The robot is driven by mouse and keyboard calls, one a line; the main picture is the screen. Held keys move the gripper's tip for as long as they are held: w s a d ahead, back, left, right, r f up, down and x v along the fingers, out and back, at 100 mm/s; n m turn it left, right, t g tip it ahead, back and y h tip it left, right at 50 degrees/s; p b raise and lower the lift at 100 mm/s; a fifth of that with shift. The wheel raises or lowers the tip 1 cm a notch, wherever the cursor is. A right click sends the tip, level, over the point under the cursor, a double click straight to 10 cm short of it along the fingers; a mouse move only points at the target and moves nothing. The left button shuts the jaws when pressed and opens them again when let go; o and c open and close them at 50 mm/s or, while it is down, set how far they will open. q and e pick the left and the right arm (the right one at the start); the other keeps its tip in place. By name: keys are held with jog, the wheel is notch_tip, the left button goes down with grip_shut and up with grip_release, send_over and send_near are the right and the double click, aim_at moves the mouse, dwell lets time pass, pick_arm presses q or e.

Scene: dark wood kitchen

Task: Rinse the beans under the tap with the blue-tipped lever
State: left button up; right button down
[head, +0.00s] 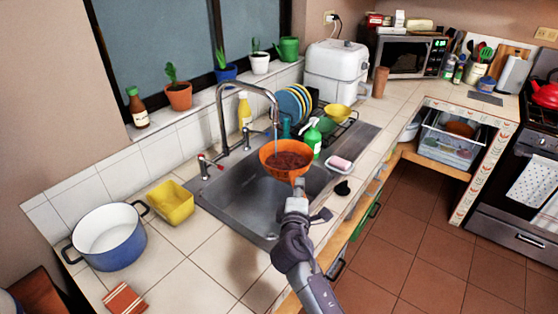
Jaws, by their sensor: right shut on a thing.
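An orange bowl (273,174) holds dark reddish beans (289,162). It is above the metal sink (232,202), under the spout of the tall curved tap (222,112). A thin stream of water (276,138) appears to fall from the spout into the bowl. A red-tipped lever (206,166) is on the near-left side of the tap. Another lever (248,134), which looks blue-tipped, is on its far-right side. My right gripper (299,186) is shut on the near edge of the bowl; its fingertips are small and partly unclear. My left gripper is out of view.
A yellow tub (171,204) and a blue-white pot (108,236) stand left of the sink. A green spray bottle (312,140), a dish rack with plates (293,103) and a pink sponge on a dish (341,163) are right of the bowl.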

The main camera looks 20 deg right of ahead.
jog(key=shift+s+d+r+p, duration=0.15)
jog(key=shift+s+p, duration=0.3)
jog(key=shift+s, duration=1.7)
jog(key=shift+d, duration=0.1)
jog(key=s+r+p, duration=0.4)
jog(key=s, duration=0.1)
jog(key=shift+d, duration=0.25)
jog(key=shift+f, duration=0.15)
